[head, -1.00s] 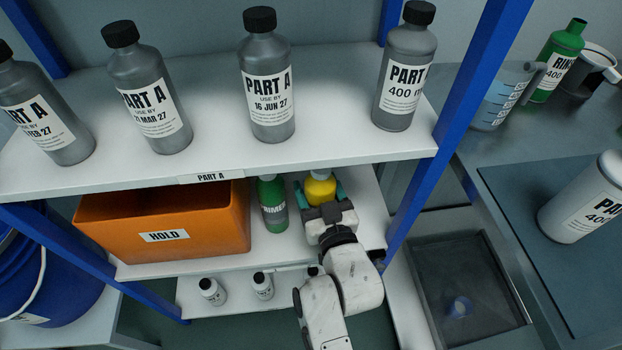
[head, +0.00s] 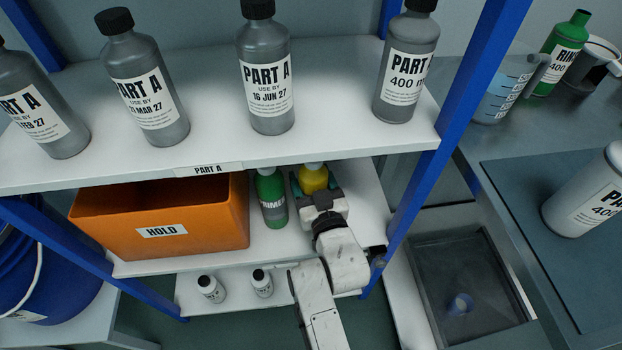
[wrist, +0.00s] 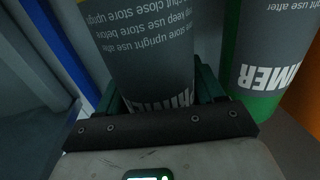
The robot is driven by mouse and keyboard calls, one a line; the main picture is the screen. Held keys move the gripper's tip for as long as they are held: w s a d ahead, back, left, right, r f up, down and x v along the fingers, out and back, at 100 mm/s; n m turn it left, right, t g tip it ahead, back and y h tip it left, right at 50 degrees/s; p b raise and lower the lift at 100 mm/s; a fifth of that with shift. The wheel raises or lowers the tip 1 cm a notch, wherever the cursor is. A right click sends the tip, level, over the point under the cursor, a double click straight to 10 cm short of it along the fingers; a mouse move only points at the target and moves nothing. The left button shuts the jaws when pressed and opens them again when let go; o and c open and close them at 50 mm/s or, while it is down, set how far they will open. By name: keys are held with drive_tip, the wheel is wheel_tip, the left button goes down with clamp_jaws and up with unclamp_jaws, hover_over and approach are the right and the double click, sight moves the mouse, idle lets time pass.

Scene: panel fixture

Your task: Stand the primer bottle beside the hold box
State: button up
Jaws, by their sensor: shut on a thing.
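My gripper (head: 316,190) is on the middle shelf, shut on a yellow-topped bottle (head: 313,177). The wrist view shows this bottle (wrist: 150,50) between the green fingers, with a grey label whose lower word is partly hidden by the gripper. A green bottle marked PRIMER (head: 271,198) stands just left of the held bottle in the head view; it also shows at the right of the wrist view (wrist: 268,70). The orange HOLD box (head: 105,222) is left of the green bottle. I cannot tell whether the held bottle touches the shelf.
The upper shelf (head: 210,160) overhangs the gripper and carries several grey PART A bottles. A blue post (head: 415,170) rises right of the gripper. Bare middle shelf (head: 365,215) shows right of the gripper.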

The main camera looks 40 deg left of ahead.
drive_tip(key=o, duration=1)
drive_tip(key=shift+f, duration=0.1)
